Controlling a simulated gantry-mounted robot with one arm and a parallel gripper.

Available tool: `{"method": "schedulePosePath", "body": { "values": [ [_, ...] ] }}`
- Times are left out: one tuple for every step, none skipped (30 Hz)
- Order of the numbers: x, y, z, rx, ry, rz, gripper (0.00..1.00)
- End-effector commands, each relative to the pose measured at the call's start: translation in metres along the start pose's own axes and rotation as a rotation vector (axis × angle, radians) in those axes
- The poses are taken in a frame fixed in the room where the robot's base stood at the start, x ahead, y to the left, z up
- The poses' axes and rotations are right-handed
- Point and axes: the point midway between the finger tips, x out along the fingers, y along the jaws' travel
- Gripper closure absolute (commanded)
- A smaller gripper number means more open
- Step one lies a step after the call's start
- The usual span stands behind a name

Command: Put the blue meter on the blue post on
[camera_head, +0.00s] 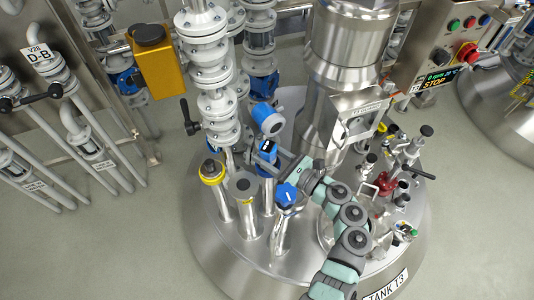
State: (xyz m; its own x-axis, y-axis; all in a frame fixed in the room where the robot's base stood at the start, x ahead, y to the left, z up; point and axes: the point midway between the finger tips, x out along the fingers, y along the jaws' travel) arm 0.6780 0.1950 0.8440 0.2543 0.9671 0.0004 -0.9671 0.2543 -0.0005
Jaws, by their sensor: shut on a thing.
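The blue meter (267,157), a small blue body with a dark display, is at the tip of my arm, above the tank lid. My gripper (268,159) is shut on it; the fingers are small and partly hidden. A metal post (268,195) stands directly below the meter. Its top is hidden, so I cannot tell its colour there or whether the meter touches it. Another post (280,232) in front, left of my arm, carries a blue faceted cap (287,195).
A post with a yellow ring (212,172) and a grey-topped post (243,186) stand left. A round-faced blue transmitter (269,120) is just behind the meter. White flanged piping (205,60) rises behind, and a steel drive column (345,50) and small valves (400,150) stand right.

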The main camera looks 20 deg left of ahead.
Motion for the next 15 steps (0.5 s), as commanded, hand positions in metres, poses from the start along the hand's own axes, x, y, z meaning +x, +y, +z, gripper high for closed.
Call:
{"method": "schedulePosePath", "body": {
  "values": [
    [0.0002,0.0,-0.0013,0.0,-0.001,0.0,1.0],
    [0.0002,0.0,-0.0022,0.0,-0.001,0.0,1.0],
    [0.0002,0.0,-0.003,0.0,-0.001,0.0,1.0],
    [0.0001,-0.0001,-0.0035,0.0,-0.001,0.0,1.0],
    [0.0001,-0.0001,-0.004,0.0,-0.001,0.0,1.0],
    [0.0,-0.0002,-0.0025,0.001,0.0,0.0,0.51],
    [0.0,-0.0002,-0.0024,0.001,0.0,0.0,0.48],
    [0.0,-0.0002,-0.0023,0.001,0.0,0.0,0.46],
    [0.0,-0.0002,-0.0023,0.0,0.0,0.0,0.43],
    [0.0,-0.0002,-0.0023,0.0,0.0,0.0,0.4],
    [0.0,-0.0002,-0.0023,0.0,0.0,-0.001,0.38],
    [0.0,-0.0002,-0.0023,0.001,0.0,-0.001,0.35],
    [0.0,-0.0002,-0.0023,0.001,0.0,-0.001,0.32],
    [0.0,-0.0002,-0.0023,0.001,0.0,-0.001,0.32],
    [0.0,-0.0002,-0.0023,0.001,0.0,-0.001,0.32]
  ]
}}
